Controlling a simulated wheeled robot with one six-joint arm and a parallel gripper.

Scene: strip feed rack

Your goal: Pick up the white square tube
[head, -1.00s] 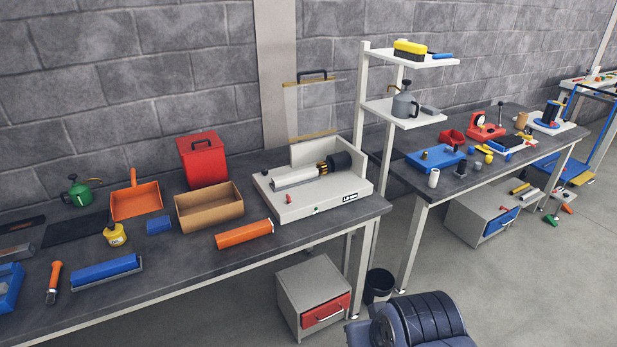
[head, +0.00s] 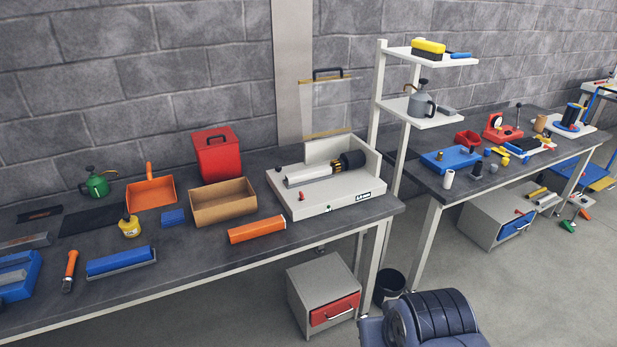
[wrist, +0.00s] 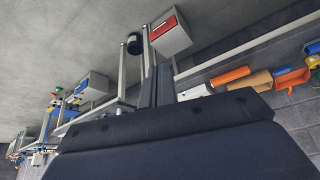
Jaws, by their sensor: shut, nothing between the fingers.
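A long white piece (head: 308,175) that looks like the white square tube lies in the light grey machine (head: 325,205) on the near bench, beside a black and brass part. I cannot make out its section for sure. My gripper (wrist: 156,72) shows in the wrist view as two dark fingers close together, shut and empty. It is well away from the bench, and the white piece cannot be made out in that view. In the head view only a dark part of my arm shows at the bottom; the fingers are not visible there.
A drawer cabinet (head: 322,285) and black bin (head: 389,285) stand on the floor.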

